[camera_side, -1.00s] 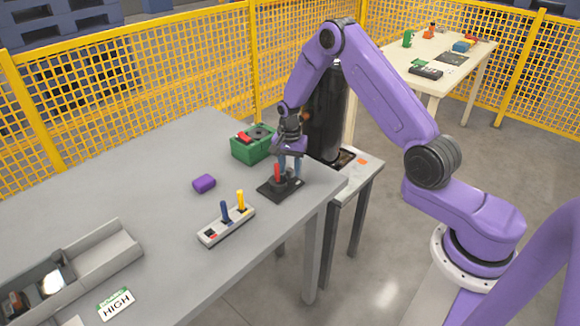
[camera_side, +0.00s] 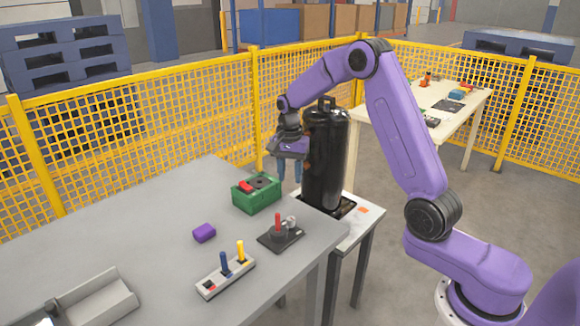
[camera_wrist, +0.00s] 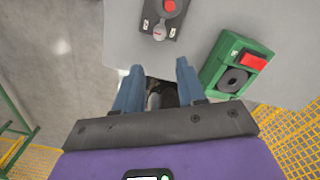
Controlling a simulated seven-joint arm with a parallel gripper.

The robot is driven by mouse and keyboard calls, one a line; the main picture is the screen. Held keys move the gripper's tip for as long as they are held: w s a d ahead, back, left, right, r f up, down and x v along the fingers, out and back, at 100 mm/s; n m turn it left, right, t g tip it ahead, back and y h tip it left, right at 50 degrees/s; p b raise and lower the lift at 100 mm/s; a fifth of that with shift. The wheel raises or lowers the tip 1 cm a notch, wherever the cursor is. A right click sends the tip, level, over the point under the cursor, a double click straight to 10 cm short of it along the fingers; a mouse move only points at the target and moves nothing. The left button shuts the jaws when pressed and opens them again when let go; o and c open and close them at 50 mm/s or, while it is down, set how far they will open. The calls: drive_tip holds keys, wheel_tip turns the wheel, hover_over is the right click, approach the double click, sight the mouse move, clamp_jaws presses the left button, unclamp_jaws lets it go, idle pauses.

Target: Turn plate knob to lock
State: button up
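The dark plate (camera_side: 266,239) lies near the right corner of the grey table. It carries an upright red handle (camera_side: 278,222) and a small grey knob (camera_side: 291,222). In the wrist view the plate (camera_wrist: 178,25) is at the top, with the red top (camera_wrist: 169,6) and the grey knob (camera_wrist: 159,31). I cannot tell the knob's lock position. My gripper (camera_side: 289,176) hangs raised beside the black cylinder, apart from the plate. The wrist view shows my gripper (camera_wrist: 158,72) with its blue fingers spread and nothing held between them.
The black cylinder (camera_side: 325,150) stands on a small side table (camera_side: 366,212) close to my gripper. A green box (camera_side: 257,197) with a red switch, a purple block (camera_side: 204,233) and a lever base (camera_side: 226,278) are on the grey table (camera_side: 130,225). Yellow fencing (camera_side: 180,125) runs behind.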

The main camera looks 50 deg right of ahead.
wheel_tip(320, 180, up, 2)
drive_tip(key=shift+r, duration=0.1)
idle(0.4)
drive_tip(key=s+a+r+n, duration=0.4)
drive_tip(key=s+a+n, duration=0.8)
drive_tip(key=s+a, duration=0.25)
drive_tip(key=s+d+n, duration=0.2)
drive_tip(key=s+n, duration=1.1)
drive_tip(key=s, duration=0.9)
drive_tip(key=shift+s, duration=0.2)
drive_tip(key=shift+d+f, duration=0.1)
